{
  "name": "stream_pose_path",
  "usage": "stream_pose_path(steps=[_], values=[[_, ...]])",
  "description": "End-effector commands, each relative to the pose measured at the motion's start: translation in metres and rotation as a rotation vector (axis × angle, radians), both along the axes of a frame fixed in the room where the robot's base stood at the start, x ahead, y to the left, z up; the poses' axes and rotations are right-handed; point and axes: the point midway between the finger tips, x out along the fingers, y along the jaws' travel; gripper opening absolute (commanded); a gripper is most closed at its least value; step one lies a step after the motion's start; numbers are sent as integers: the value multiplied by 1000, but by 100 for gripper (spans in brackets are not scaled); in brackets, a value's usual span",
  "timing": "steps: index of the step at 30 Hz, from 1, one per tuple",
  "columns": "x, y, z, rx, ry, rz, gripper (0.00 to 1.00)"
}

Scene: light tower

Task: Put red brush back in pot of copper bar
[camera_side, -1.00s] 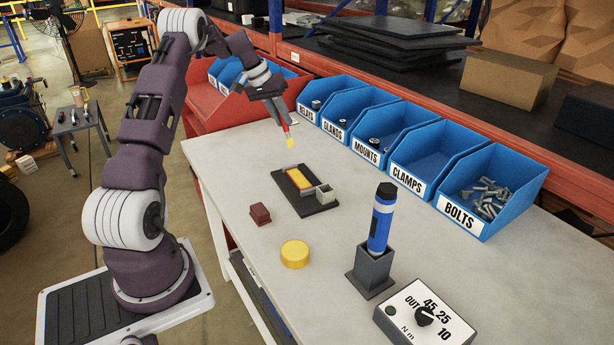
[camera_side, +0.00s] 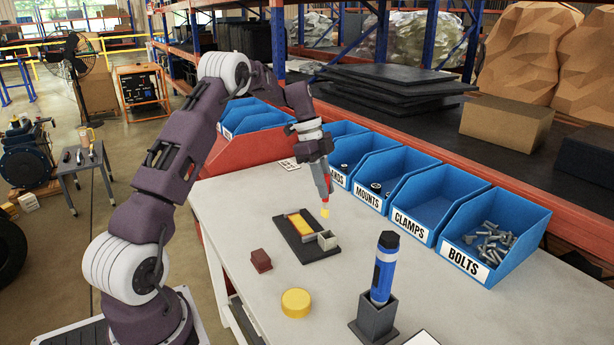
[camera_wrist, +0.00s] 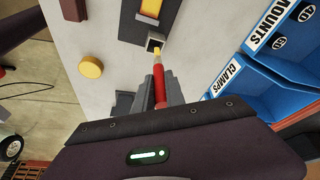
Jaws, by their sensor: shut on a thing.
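My gripper (camera_side: 323,184) is shut on the red brush (camera_side: 326,200), whose yellow tip points down. In the wrist view the brush (camera_wrist: 159,84) stands out between the fingers. The pot (camera_side: 327,241) is a small grey square open cup at the right end of a dark base plate (camera_side: 321,253). A bright orange-yellow bar (camera_side: 300,223) lies on that plate beside the pot. The brush tip is above the pot and apart from it in the side view. In the wrist view the tip overlaps the near edge of the pot (camera_wrist: 154,39); the exact gap cannot be told.
A dark red block (camera_side: 261,261) and a yellow round disc (camera_side: 296,302) lie on the pale table. A blue tool (camera_side: 383,272) stands in a grey holder (camera_side: 374,322) at the front. Blue bins (camera_side: 428,217) line the far edge.

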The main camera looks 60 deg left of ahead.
Motion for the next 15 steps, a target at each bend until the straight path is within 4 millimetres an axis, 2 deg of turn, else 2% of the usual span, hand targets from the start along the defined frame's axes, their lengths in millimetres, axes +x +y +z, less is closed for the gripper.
stream_pose_path(steps=[3,5,15], values=[[-1,-15,1,10,-22,-156,0],[-1,-17,1,11,-26,-188,0],[-1,-18,0,10,-29,-195,0]])
